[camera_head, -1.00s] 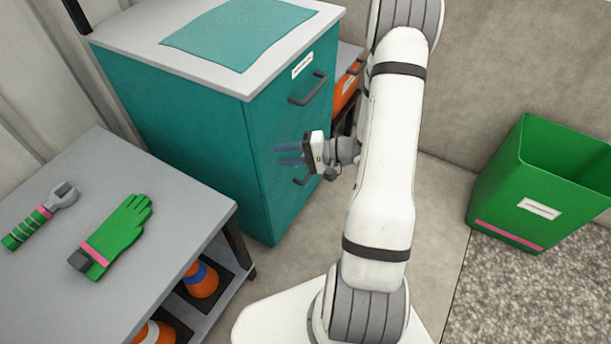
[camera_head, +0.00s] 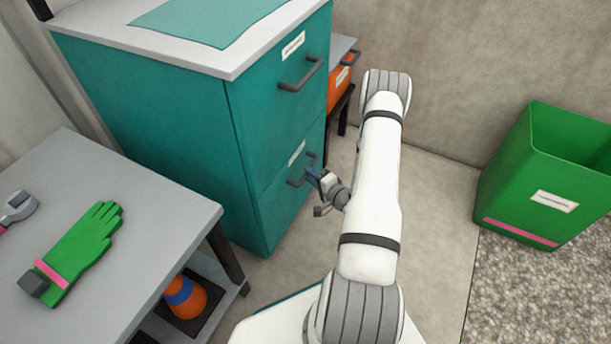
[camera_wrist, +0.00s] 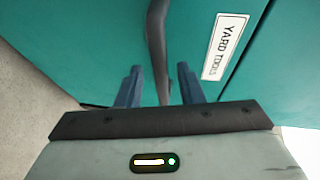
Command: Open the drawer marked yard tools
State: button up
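The teal cabinet (camera_head: 180,120) has two drawers, and both fronts look flush. The lower drawer (camera_head: 290,200) has a dark bar handle (camera_head: 296,182) and a small label (camera_head: 297,153). In the wrist view the label (camera_wrist: 226,45) reads "YARD TOOLS". My gripper (camera_head: 313,175) is at this lower handle. In the wrist view my gripper (camera_wrist: 160,85) is open, with one blue finger on each side of the handle (camera_wrist: 157,35). Gaps show between the handle and both fingers. In the head view the fingertips are partly hidden.
The upper drawer has its own handle (camera_head: 301,75). A grey table (camera_head: 150,230) with a green glove (camera_head: 80,250) stands at left, with an orange cone (camera_head: 185,298) below it. A green bin (camera_head: 520,190) stands at right. Floor (camera_head: 435,210) is clear between cabinet and bin.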

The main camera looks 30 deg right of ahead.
jog(key=shift+x, duration=1.15)
grip_shut()
